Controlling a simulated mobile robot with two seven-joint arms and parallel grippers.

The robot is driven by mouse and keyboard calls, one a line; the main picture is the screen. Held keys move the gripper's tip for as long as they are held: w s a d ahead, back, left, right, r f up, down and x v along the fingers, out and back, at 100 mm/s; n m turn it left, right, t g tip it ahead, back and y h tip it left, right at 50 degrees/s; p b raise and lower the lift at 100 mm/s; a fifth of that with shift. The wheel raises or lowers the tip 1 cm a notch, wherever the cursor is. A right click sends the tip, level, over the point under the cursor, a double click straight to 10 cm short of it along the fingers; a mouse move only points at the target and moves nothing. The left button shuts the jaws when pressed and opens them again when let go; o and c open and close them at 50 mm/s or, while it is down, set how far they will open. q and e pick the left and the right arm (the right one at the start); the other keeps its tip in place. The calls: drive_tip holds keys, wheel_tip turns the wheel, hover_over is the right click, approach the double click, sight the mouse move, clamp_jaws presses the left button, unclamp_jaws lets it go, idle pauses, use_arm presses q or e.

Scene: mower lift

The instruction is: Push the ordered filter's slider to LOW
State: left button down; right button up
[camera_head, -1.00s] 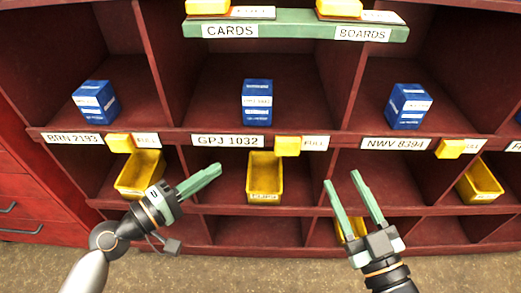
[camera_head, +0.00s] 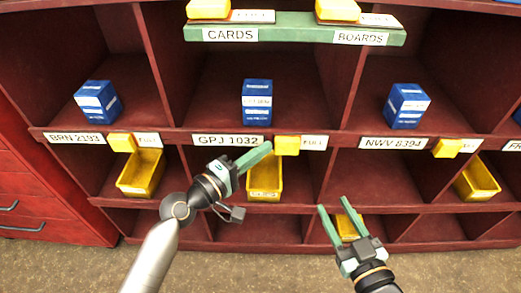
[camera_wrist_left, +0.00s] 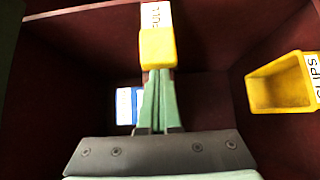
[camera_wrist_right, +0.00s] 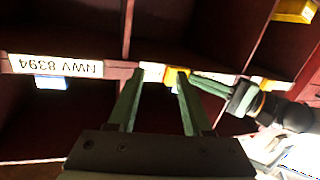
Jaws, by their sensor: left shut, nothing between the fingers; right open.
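A yellow slider (camera_head: 286,145) sits on the shelf rail between the GPJ 1032 label (camera_head: 228,140) and a white FULL label (camera_head: 313,143). My left gripper (camera_head: 268,146) is shut and empty, its tips close to this slider's left side. In the left wrist view the slider (camera_wrist_left: 157,48) appears right at the fingertips; I cannot tell whether they touch. The right wrist view also shows the slider (camera_wrist_right: 174,78). My right gripper (camera_head: 333,203) is open and empty, lower right.
Blue boxes stand above each label, such as the middle one (camera_head: 257,100). Yellow bins, such as the middle one (camera_head: 265,180), sit beneath the rail. A green CARDS and BOARDS ledge (camera_head: 290,20) with two yellow sliders crosses above. Red drawers (camera_head: 40,200) stand at left.

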sight(297, 150)
use_arm(q)
drive_tip(key=d+p, duration=0.2)
drive_tip(key=d, duration=0.5)
use_arm(e)
drive_tip(key=s+f+m+g+h, duration=0.1)
drive_tip(key=s+f+g, duration=0.4)
drive_tip(key=f, duration=0.6)
drive_tip(key=shift+f+m, duration=0.3)
drive_tip(key=shift+f, duration=0.05)
drive_tip(key=shift+a, duration=0.1)
